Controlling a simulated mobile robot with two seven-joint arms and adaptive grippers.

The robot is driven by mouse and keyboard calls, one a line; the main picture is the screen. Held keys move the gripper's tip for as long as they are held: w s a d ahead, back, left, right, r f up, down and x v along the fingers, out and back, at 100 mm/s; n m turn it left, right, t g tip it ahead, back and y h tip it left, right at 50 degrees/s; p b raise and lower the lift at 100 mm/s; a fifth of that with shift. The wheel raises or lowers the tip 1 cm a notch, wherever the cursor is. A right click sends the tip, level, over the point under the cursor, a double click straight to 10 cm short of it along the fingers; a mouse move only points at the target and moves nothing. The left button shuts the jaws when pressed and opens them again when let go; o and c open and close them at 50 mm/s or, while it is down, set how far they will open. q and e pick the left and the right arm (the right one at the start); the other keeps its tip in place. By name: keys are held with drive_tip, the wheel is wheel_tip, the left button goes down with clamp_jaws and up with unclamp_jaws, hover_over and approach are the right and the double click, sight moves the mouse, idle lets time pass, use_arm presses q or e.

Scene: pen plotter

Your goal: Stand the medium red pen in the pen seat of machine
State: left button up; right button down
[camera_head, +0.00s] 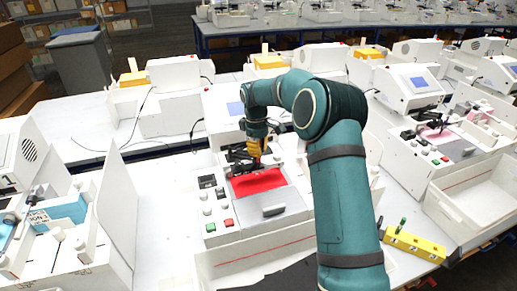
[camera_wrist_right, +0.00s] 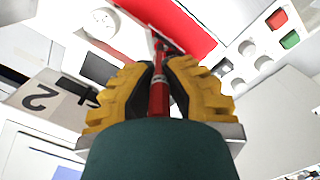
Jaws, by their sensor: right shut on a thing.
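My right gripper (camera_head: 256,149) is over the middle plotter machine (camera_head: 262,227), beside its black carriage (camera_head: 238,155). In the right wrist view its yellow fingers (camera_wrist_right: 160,82) are shut on the red pen (camera_wrist_right: 158,98), which runs between them toward the machine's red sheet (camera_wrist_right: 172,20). The red sheet also shows in the head view (camera_head: 258,182), just below the gripper. The gripper and arm hide much of the pen in the head view. I cannot tell whether the pen touches the pen seat. My left gripper is not in view.
A yellow pen block (camera_head: 414,246) with a green pen (camera_head: 402,226) stands at the right. Green (camera_head: 228,222) and red (camera_head: 211,227) buttons are on the machine's front left. Similar machines stand on both sides and behind. Bare table (camera_head: 165,185) lies to the left.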

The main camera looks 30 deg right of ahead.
sight(259, 161)
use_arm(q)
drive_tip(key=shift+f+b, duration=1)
use_arm(e)
drive_tip(key=shift+f, duration=2)
drive_tip(key=c, duration=1)
unclamp_jaws()
drive_tip(key=shift+c, duration=0.2)
wheel_tip(259, 161, up, 12)
drive_tip(key=shift+w+a, duration=0.2)
drive_tip(key=shift+w, duration=0.15)
